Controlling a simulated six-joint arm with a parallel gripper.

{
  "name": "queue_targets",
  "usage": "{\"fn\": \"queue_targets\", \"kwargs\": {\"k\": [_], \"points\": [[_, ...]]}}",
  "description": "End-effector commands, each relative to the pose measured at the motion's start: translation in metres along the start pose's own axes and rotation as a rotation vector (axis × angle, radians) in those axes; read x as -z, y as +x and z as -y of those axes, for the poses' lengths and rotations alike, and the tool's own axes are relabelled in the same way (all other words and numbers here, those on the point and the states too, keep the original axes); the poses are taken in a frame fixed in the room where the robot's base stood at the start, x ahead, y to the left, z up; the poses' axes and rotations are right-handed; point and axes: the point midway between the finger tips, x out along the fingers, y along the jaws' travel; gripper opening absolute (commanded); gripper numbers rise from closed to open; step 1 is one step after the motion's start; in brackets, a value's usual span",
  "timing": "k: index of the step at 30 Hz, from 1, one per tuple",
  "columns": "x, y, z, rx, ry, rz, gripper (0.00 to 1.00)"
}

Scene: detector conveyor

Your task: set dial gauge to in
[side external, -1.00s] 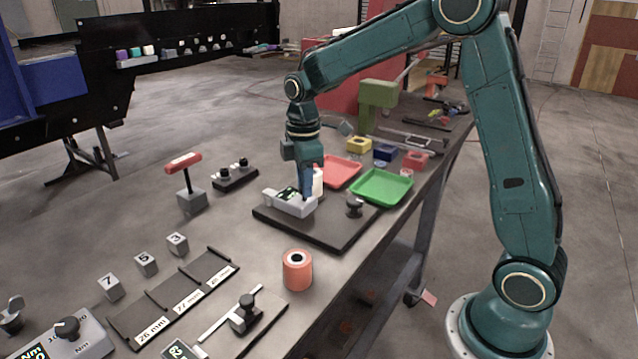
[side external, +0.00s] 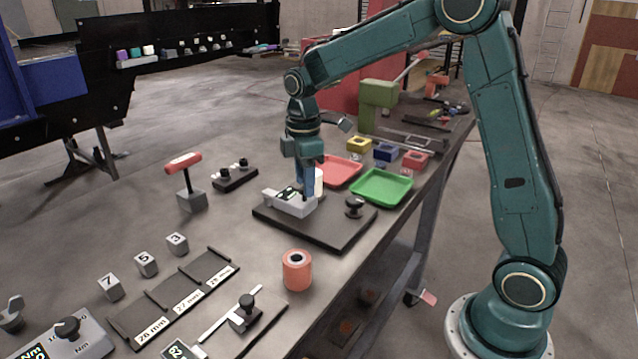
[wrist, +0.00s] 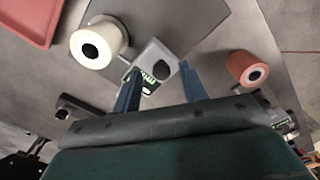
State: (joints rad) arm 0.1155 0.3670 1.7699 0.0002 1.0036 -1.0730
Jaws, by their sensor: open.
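The dial gauge appears to be the pale grey box (side external: 289,203) with a small lit display, on a dark plate (side external: 337,235) in the middle of the bench. In the wrist view, its grey body and green-lit display (wrist: 160,62) lie between and beyond my blue fingers. My gripper (side external: 307,192) points down at the right end of the box, with its fingers apart. The wrist view also shows my gripper (wrist: 162,72) open. I cannot tell whether a finger touches the box. The display reading and setting are too small to read.
A white roll (wrist: 97,45) stands close beside my fingers. A black knob (side external: 354,207) is on the plate's right side. An orange roll (side external: 297,270) stands in front. Red (side external: 340,172) and green (side external: 382,187) trays lie behind. A red-handled T-post (side external: 188,185) stands left.

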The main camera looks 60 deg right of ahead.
Motion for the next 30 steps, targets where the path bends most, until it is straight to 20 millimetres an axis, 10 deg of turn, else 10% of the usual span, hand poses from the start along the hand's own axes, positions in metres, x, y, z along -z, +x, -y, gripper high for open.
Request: {"fn": "queue_targets", "kwargs": {"k": [30], "points": [[0.000, -0.130, 0.000, -0.001, 0.001, 0.000, 0.43]]}}
